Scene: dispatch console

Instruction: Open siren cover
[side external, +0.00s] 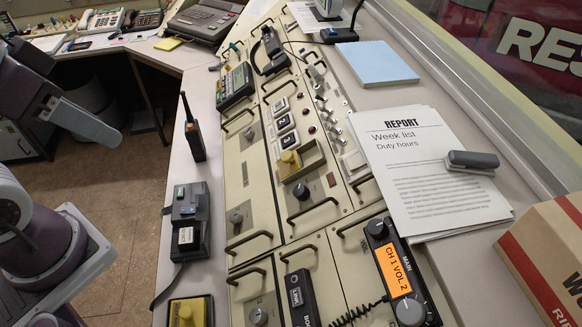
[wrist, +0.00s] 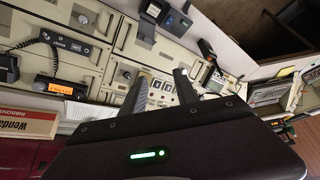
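I cannot read a siren label, so I cannot tell for sure which part is the siren cover. My gripper (side external: 92,124) is at the far left in the side view, well apart from the panel, above the floor side of the console. In the wrist view my gripper (wrist: 160,88) has its two dark fingers apart with nothing between them; the panel shows beyond, partly hidden by the hand.
A handheld radio (side external: 193,133) stands on the console's near ledge beside a black device (side external: 188,222) and a yellow box (side external: 190,312). An orange-screen radio (side external: 394,270), report papers (side external: 430,180) and a cardboard box (side external: 552,262) are at the right. Metal handles (side external: 250,243) stick up from the panels.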

